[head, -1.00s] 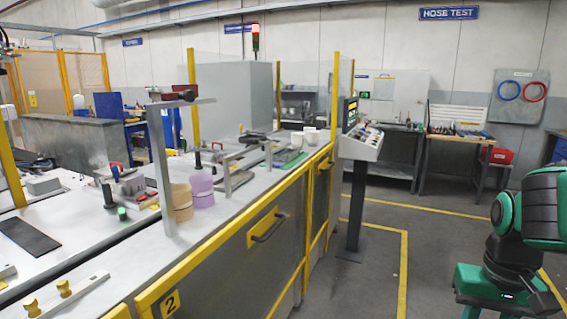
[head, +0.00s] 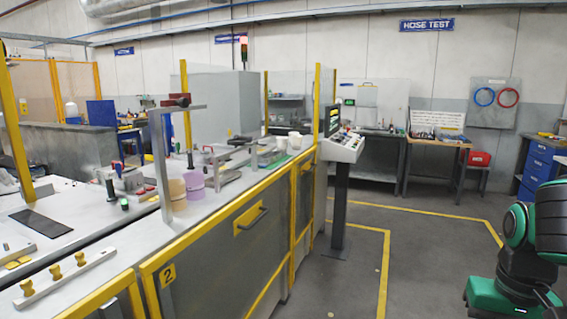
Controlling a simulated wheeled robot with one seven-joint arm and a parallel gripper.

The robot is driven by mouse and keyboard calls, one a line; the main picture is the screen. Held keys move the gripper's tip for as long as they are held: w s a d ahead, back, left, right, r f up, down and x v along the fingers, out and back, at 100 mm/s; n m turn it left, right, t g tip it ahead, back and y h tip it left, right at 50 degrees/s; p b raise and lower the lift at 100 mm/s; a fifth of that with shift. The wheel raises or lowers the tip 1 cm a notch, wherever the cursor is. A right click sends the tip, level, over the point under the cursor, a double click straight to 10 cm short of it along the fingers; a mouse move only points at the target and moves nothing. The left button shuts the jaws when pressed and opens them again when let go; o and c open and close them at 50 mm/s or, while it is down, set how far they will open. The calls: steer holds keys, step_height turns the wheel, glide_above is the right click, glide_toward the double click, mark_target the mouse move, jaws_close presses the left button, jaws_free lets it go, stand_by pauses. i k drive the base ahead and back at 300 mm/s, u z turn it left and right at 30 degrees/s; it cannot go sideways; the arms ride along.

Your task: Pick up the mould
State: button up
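I cannot tell for certain which thing is the mould. A grey metal block with a red handle (head: 130,180) sits on the left part of the long workbench (head: 215,200) in the head view; it may be a mould. Purple (head: 194,184) and tan (head: 177,192) round containers stand to its right, partly behind a grey upright post (head: 161,170). My green and black arm (head: 525,240) is folded at the right edge, far from the bench. My gripper is not in view.
A control panel on a post (head: 338,200) stands at the bench's far right end. Yellow-framed panels (head: 245,235) close the bench front. Open grey floor with yellow lines (head: 400,240) lies between bench and arm. Blue drawers (head: 540,165) stand at the right.

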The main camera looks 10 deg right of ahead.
mark_target(264, 161)
steer(key=z, duration=0.4)
steer(key=i, duration=1.1)
steer(key=z, duration=0.45)
steer(key=i, duration=1.2)
steer(key=u, duration=0.75)
steer(key=i, duration=1.05)
steer(key=u, duration=0.9)
steer(key=i, duration=0.25)
